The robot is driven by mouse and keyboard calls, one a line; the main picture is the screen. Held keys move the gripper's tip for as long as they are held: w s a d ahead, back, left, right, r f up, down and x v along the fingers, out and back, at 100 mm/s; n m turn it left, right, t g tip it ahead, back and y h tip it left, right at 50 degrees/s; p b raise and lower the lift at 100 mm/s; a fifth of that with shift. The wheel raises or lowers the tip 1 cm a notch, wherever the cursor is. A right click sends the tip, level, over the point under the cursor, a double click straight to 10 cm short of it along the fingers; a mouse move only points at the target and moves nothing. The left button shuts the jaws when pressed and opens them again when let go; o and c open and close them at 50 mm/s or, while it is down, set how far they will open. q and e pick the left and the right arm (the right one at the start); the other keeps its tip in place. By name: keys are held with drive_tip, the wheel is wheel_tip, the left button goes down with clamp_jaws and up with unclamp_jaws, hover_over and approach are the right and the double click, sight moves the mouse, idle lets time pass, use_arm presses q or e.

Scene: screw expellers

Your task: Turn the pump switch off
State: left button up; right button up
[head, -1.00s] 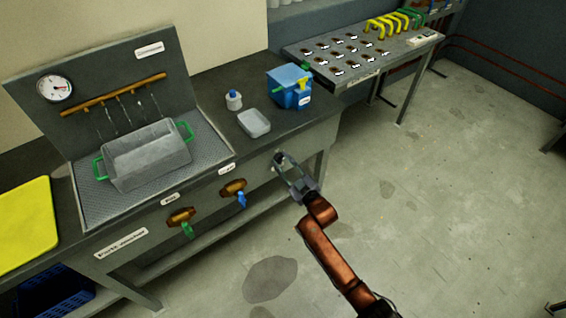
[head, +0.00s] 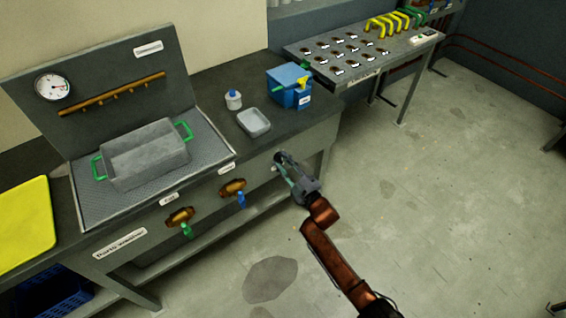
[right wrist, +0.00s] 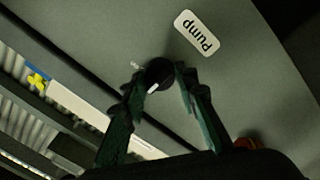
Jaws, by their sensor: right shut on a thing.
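The pump switch is a round black knob (right wrist: 160,74) with a white pointer mark, on the grey front panel. In the right wrist view it sits between the two fingertips, and its white mark points down and left. A white label reading "Pump" (right wrist: 197,33) is above and to the right of it there. My right gripper (head: 281,161) is at the right end of the bench front and hides most of the knob in the head view. It is shut on the knob (right wrist: 157,82). My left gripper is not in view.
The wash bench holds a grey basin (head: 147,160) under a brown spray bar (head: 112,95), which shows no water streams. A brown valve with a blue handle (head: 241,200) is left of my gripper. A small grey tray (head: 254,122) stands above. Floor to the right is clear.

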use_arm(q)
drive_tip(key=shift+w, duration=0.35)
use_arm(e)
drive_tip(key=shift+f, duration=0.2)
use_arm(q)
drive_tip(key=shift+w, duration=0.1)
use_arm(e)
drive_tip(key=o, duration=1.2)
drive_tip(key=shift+r, duration=0.1)
drive_tip(key=shift+c, duration=0.2)
drive_tip(key=shift+s+d, duration=0.15)
drive_tip(key=shift+s, duration=0.1)
drive_tip(key=r+v, duration=0.1)
drive_tip(key=v, duration=1)
drive_tip(key=shift+s+f, duration=0.2)
drive_tip(key=shift+f, duration=0.25)
drive_tip(key=shift+d+f, duration=0.1)
